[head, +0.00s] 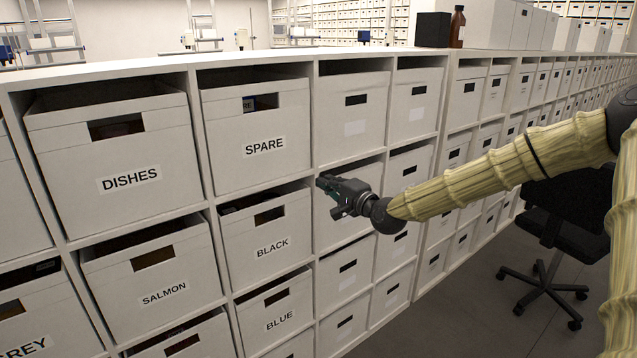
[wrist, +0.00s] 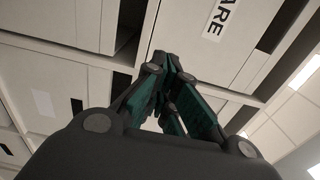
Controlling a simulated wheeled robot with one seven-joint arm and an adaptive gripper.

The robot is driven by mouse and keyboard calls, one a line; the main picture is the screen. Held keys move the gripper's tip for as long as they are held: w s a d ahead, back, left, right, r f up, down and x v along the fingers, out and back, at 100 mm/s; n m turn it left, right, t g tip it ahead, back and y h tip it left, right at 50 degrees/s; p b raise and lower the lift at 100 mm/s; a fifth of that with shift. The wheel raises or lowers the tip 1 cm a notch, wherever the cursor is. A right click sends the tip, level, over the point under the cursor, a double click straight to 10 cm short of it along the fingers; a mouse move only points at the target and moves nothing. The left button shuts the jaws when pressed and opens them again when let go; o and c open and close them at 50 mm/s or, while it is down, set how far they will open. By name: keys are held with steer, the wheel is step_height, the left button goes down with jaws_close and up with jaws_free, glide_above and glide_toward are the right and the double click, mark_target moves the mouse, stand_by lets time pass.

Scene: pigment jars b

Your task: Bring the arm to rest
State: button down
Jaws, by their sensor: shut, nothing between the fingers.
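My gripper (head: 326,184) is in the middle of the head view, at the end of my arm, which reaches in from the right in a pale yellow sleeve. It is in front of the shelf of white boxes, just right of the box labelled BLACK (head: 265,225). In the wrist view my gripper (wrist: 162,62) shows from behind with its dark green-padded fingers together and empty. Part of the SPARE label (wrist: 221,17) shows beyond the fingers there. I cannot tell how near the fingertips are to the box fronts.
The shelf holds boxes labelled DISHES (head: 129,180), SPARE (head: 264,147), SALMON (head: 164,293) and BLUE (head: 280,320), and several without names. A brown bottle (head: 457,27) and a black box (head: 433,30) stand on top. A black office chair (head: 560,240) is at right, with bare floor before it.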

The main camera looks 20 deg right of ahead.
steer(key=s+a+f+n+g, duration=0.2)
steer(key=s+a+f+g, duration=0.15)
steer(key=s+f, duration=0.6)
steer(key=s+a+f+n+g+h, duration=0.1)
steer(key=s+a+f+n+g, duration=0.3)
steer(key=f, duration=1.1)
steer(key=s+a+f+n+g, duration=0.15)
steer(key=s+a+f, duration=0.35)
steer(key=s+f, duration=0.5)
steer(key=s+f+n+g+h, duration=0.1)
steer(key=s+f, duration=0.4)
steer(key=s, duration=0.5)
steer(key=s+f+n+g+h, duration=0.1)
steer(key=s+f+n+g, duration=0.2)
steer(key=s+f, duration=0.3)
steer(key=s+f+n+g+h, duration=0.2)
steer(key=s+f, duration=0.4)
steer(key=s, duration=0.9)
steer(key=shift+s+d+n+g, duration=0.15)
steer(key=shift+s+n+g, duration=0.25)
steer(key=shift+g, duration=0.8)
